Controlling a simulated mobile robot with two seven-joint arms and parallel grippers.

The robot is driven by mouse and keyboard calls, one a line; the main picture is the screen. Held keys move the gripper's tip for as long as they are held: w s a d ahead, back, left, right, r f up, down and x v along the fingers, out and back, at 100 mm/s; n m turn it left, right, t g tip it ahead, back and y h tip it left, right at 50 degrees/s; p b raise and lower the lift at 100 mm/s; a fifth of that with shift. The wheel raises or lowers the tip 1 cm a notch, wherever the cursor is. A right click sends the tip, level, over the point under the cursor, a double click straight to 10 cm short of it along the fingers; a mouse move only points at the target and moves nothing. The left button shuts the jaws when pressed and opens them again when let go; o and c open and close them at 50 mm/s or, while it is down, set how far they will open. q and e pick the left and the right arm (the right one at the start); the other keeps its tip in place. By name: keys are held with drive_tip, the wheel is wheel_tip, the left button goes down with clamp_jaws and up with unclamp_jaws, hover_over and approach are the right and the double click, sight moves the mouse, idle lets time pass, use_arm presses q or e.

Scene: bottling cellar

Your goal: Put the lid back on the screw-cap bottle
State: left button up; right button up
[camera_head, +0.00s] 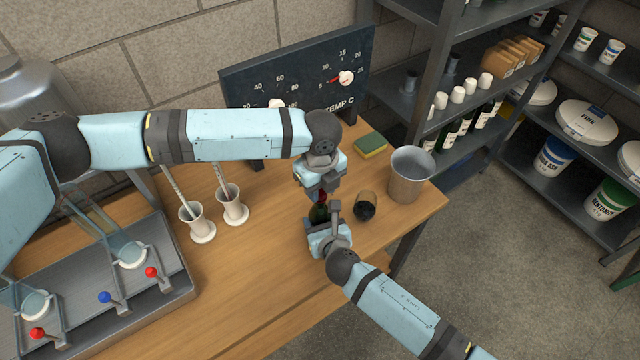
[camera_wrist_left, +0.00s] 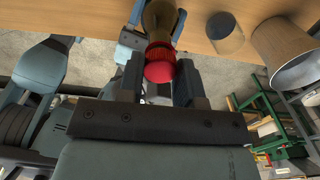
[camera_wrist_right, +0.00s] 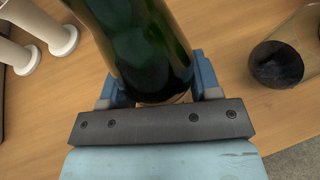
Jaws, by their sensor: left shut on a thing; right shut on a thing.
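The green glass screw-cap bottle (camera_head: 317,213) stands at the table's front edge area, mostly hidden by my arms in the head view. It fills the top of the right wrist view (camera_wrist_right: 145,50). My right gripper (camera_head: 328,228) is shut on its body. My left gripper (camera_head: 322,189) is above it, shut on the red lid (camera_wrist_left: 159,64). The lid is in line with the bottle's neck, with its ribbed skirt towards the bottle (camera_wrist_left: 160,18) in the left wrist view. Whether it is seated on the neck or just above it I cannot tell.
A dark-ended glass (camera_head: 366,206) and a metal bucket (camera_head: 410,174) stand right of the bottle. A sponge (camera_head: 370,145) lies behind. Two white cylinder stands (camera_head: 198,223) are to the left, near a grey lever unit (camera_head: 177,286). A temperature board (camera_head: 300,75) stands at the back.

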use_arm(q)
drive_tip(key=shift+f, duration=0.15)
drive_tip(key=m, duration=0.6)
drive_tip(key=o, duration=0.9)
drive_tip(key=shift+r, duration=2.25)
